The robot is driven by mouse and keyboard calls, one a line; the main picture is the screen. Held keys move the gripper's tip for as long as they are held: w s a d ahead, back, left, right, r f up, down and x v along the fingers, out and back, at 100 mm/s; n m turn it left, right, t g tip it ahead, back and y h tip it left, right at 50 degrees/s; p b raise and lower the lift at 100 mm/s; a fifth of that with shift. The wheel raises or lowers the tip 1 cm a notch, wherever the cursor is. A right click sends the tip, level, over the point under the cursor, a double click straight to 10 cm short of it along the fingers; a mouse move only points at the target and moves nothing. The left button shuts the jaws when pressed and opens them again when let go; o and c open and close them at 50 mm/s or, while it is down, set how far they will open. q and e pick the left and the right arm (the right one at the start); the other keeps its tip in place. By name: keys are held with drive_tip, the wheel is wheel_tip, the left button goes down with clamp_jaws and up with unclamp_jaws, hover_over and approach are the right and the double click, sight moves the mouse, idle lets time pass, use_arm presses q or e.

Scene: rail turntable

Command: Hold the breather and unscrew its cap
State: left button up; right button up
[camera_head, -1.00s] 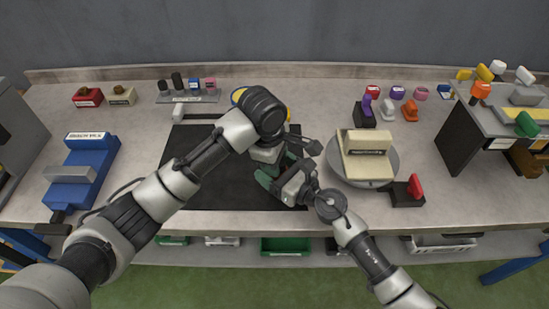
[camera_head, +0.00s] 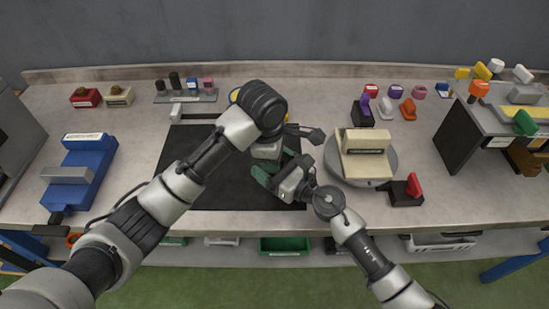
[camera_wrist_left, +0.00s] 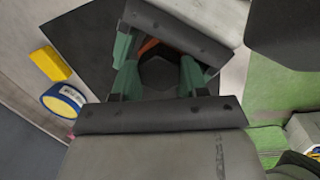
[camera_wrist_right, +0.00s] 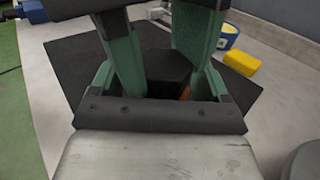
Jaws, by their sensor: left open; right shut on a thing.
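The breather shows between the fingers as a black, many-sided cap (camera_wrist_left: 158,74) with a bit of orange (camera_wrist_left: 148,45) beside it. The black part (camera_wrist_right: 168,70) also shows in the right wrist view. My left gripper (camera_wrist_left: 158,80) points down over it, its green fingers open on either side of the cap. My right gripper (camera_wrist_right: 160,80) comes in from the side and is shut on the breather; its exact contact is partly hidden. In the head view, the left gripper (camera_head: 268,165) and right gripper (camera_head: 275,182) meet over the black mat, and the breather is hidden.
The black mat (camera_head: 215,190) lies beneath the grippers. A blue-rimmed roll (camera_wrist_left: 63,100) and a yellow block (camera_wrist_left: 50,64) are behind them. A round turntable (camera_head: 388,155) carrying a beige block stands at right. A blue vise-like device (camera_head: 85,165) stands at left.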

use_arm(q)
drive_tip(key=shift+w+a+r, duration=0.1)
drive_tip(key=shift+w+r, duration=0.1)
drive_tip(key=shift+r, duration=0.3)
drive_tip(key=shift+w+a+r, duration=0.1)
drive_tip(key=shift+w+r, duration=0.05)
drive_tip(key=shift+r, duration=0.35)
use_arm(e)
drive_tip(key=shift+s+d+f, duration=0.15)
drive_tip(key=shift+s+f, duration=0.1)
drive_tip(key=shift+f, duration=0.6)
use_arm(q)
drive_tip(key=shift+o, duration=0.4)
drive_tip(key=shift+r, duration=0.3)
use_arm(e)
drive_tip(key=shift+f, duration=0.1)
drive_tip(key=shift+c, duration=0.7)
use_arm(q)
drive_tip(key=shift+s+r, duration=0.15)
drive_tip(key=shift+r, duration=0.05)
use_arm(e)
drive_tip(key=shift+c, duration=0.9)
use_arm(q)
drive_tip(key=shift+d, duration=0.15)
use_arm(e)
drive_tip(key=shift+r, duration=0.2)
